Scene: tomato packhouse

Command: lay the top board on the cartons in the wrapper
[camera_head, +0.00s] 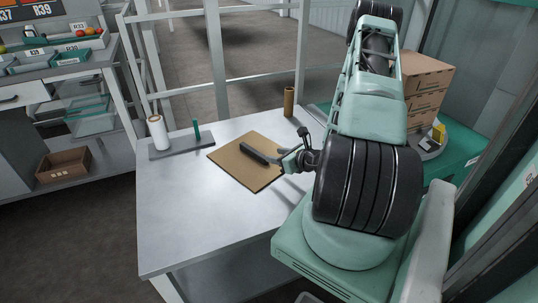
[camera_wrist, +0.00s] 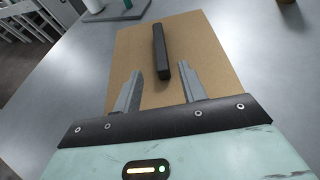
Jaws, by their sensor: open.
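The top board (camera_head: 232,166) is a flat brown sheet lying on the grey table, with a black bar handle (camera_head: 259,153) on top. In the wrist view the board (camera_wrist: 205,50) lies ahead of my gripper, and the handle (camera_wrist: 159,45) runs away from it. My gripper (camera_wrist: 160,72) is open and empty, its fingertips apart on either side of the handle's near end. I cannot tell how high they are above the board. Brown cartons (camera_head: 428,76) stand stacked at the right on the teal wrapper (camera_head: 458,160), partly hidden by my arm.
A white roll (camera_head: 158,133) and a green post (camera_head: 196,130) stand on a grey tray (camera_head: 178,151) at the table's far left. A brown tube (camera_head: 289,102) stands at the back corner. The table's front left (camera_head: 190,225) is clear.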

